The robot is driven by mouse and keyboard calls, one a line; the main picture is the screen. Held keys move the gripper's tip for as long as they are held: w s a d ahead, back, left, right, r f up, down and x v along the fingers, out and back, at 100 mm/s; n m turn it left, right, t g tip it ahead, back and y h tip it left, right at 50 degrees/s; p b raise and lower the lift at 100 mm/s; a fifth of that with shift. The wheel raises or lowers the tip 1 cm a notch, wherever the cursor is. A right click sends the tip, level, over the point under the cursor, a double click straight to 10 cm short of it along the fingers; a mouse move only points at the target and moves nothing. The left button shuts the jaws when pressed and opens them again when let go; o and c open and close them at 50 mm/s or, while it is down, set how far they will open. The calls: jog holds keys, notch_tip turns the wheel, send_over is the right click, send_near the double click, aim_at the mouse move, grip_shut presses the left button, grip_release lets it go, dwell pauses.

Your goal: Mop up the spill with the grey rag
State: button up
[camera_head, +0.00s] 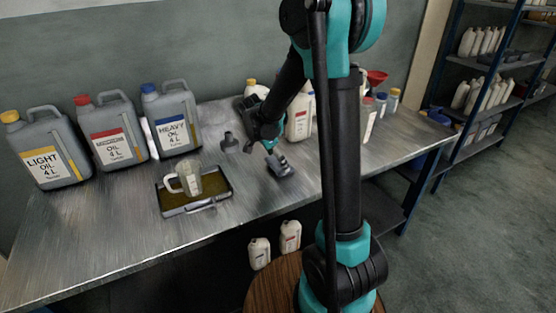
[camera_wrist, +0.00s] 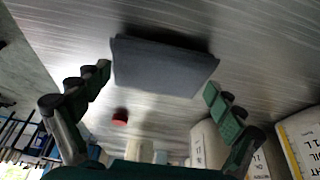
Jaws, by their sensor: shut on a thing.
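The grey rag (camera_wrist: 165,64), a dark folded pad, sits between the two fingertips of my gripper (camera_wrist: 158,82) in the wrist view, and the fingers are shut on its sides. In the head view my gripper (camera_head: 273,150) points down over the middle of the metal bench, with the rag (camera_head: 282,169) at its tips. I cannot tell whether the rag touches the bench top. No separate spill shows clearly on the bench; my arm hides part of it.
A tray (camera_head: 165,203) with brown liquid and a clear jug (camera_head: 187,181) stands left of my gripper. Light (camera_head: 45,160), medium (camera_head: 112,146) and heavy (camera_head: 173,132) oil cans line the back. White bottles (camera_head: 300,121) stand behind my arm.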

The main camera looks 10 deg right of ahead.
jog(key=shift+f, duration=0.35)
dwell(0.3)
